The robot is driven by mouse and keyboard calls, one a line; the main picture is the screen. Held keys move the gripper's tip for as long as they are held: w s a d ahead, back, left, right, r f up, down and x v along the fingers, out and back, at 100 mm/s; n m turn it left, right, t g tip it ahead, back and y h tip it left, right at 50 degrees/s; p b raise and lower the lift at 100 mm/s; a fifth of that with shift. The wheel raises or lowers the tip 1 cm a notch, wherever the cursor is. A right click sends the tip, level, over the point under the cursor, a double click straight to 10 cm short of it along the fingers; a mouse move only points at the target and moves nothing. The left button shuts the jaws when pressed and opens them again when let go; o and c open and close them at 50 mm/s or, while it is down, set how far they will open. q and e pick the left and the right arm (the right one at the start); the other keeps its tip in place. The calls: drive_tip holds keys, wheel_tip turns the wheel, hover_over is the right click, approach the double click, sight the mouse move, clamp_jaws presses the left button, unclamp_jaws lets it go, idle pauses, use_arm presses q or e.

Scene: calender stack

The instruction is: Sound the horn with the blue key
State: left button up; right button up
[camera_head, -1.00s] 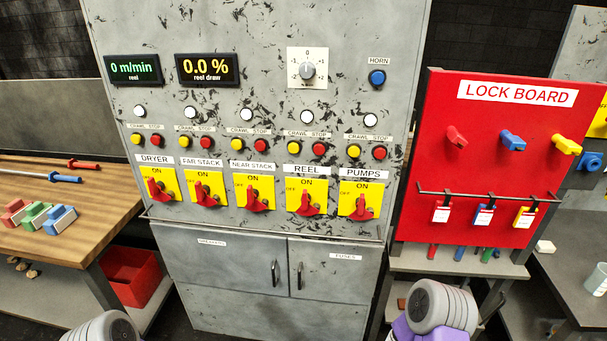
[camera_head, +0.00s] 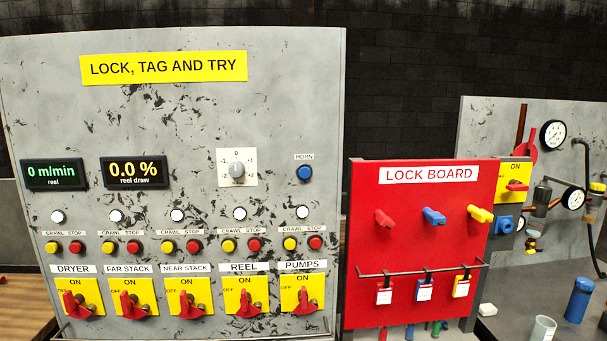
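The blue key for the horn is a round blue button (camera_head: 305,173) under the HORN label, at the upper right of the grey control panel (camera_head: 290,90). It stands out from the panel face and nothing covers it. Neither of my grippers shows in the head view, so nothing is seen touching the button.
The panel also carries several yellow and red buttons, a dial (camera_head: 237,169) and a row of yellow switches with red handles (camera_head: 245,303). A red lock board (camera_head: 365,235) stands right of it. A gauge bench with a blue bottle (camera_head: 579,300) is at far right.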

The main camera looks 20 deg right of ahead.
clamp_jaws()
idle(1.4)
